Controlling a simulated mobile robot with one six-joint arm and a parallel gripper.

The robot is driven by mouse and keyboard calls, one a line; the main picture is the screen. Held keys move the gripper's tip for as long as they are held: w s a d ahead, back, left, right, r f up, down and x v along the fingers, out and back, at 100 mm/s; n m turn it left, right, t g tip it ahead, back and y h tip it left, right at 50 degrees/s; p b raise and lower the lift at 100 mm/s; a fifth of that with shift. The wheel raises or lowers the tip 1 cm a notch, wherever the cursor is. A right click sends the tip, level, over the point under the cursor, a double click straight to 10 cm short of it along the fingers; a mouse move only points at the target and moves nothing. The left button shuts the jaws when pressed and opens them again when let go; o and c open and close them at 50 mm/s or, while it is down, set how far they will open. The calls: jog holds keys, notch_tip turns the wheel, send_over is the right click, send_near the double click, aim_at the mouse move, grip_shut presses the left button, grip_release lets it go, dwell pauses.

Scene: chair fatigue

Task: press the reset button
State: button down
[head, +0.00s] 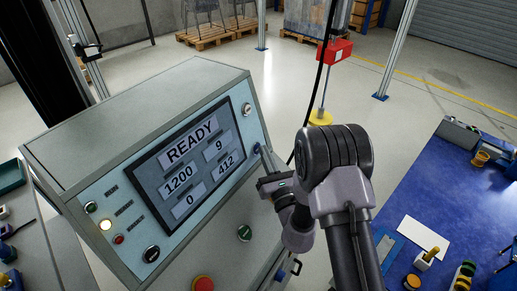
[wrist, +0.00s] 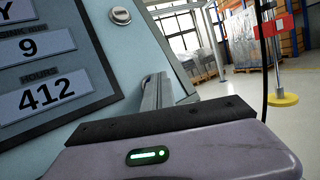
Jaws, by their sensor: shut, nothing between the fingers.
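The grey control cabinet (head: 150,110) has a light blue sloped panel with a screen (head: 200,165) reading READY, 1200, 9, 0 and 412. A small blue spot (head: 257,147), possibly a blue button, shows at the panel's right edge beside my gripper (head: 264,158). No label reading reset is legible. My gripper is shut and empty, its fingers reaching toward the panel's right side. In the wrist view the grey fingers (wrist: 157,92) stand in front of the panel edge; their tips and any contact are hard to make out.
Other controls are a round lock-like fitting (head: 247,109), a green knob (head: 244,233), a red mushroom button (head: 203,284) and a lit lamp (head: 105,225). A blue workbench (head: 400,190) with small parts is on the right. Open floor lies beyond.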

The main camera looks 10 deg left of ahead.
dwell(0.4)
jog(key=shift+s+d+r+b, duration=0.2)
jog(key=shift+s+d+b, duration=0.1)
jog(key=shift+d, duration=0.4)
jog(key=shift+s+d, duration=0.15)
jog(key=shift+d, duration=0.25)
jog(key=d, duration=0.1)
jog(key=s+d+b, duration=0.1)
jog(key=s+d+r+b, duration=0.1)
jog(key=shift+d+r, duration=0.1)
jog(key=shift+d, duration=0.15)
jog(key=shift+w, duration=0.1)
